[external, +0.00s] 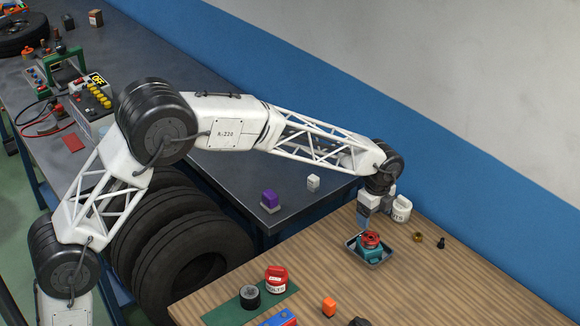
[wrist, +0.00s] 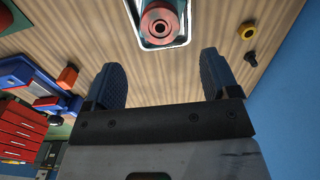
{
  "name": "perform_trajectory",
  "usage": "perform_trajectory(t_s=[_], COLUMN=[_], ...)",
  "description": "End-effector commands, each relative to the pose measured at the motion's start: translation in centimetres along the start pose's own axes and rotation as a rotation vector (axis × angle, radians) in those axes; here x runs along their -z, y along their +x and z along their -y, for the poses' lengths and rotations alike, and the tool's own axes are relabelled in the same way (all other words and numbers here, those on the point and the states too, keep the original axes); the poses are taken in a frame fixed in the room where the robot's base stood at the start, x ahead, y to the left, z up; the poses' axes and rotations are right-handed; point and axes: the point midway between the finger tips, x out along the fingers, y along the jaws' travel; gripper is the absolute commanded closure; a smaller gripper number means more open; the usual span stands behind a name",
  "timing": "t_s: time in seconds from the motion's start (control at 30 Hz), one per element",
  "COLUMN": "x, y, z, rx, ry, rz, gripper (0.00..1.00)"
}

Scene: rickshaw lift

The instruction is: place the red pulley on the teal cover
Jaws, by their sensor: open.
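The red pulley (external: 370,239) sits on top of the teal cover (external: 371,252), which rests in a small grey tray (external: 386,260) on the wooden table. In the wrist view the pulley (wrist: 160,22) is at the top centre, inside the tray's pale rim (wrist: 158,46), and it mostly hides the cover. My gripper (external: 364,222) is just above and behind the pulley in the external view.
A white labelled container (external: 401,209) stands close behind my gripper. A brass ring (external: 418,237) and a small black part (external: 441,244) lie right of the tray. A red-topped pot (external: 277,280), dark cylinder (external: 249,297) and orange block (external: 329,306) are front left. The table's right is clear.

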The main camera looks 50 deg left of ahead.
Motion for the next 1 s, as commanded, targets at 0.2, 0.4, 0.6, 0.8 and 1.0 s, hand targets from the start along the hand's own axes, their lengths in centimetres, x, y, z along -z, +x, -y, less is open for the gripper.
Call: perform_trajectory(t_s=[0.2, 0.4, 0.6, 0.8, 1.0], x=[0.0, 0.0, 0.0, 0.0, 0.0], y=[-2.5, -3.4, -3.4, -3.4, -3.4], z=[0.0, 0.0, 0.0, 0.0, 0.0], rx=[0.0, 0.0, 0.0, 0.0, 0.0], ry=[0.0, 0.0, 0.0, 0.0, 0.0], rz=[0.0, 0.0, 0.0, 0.0, 0.0], gripper=[0.19, 0.19, 0.19, 0.19, 0.19])
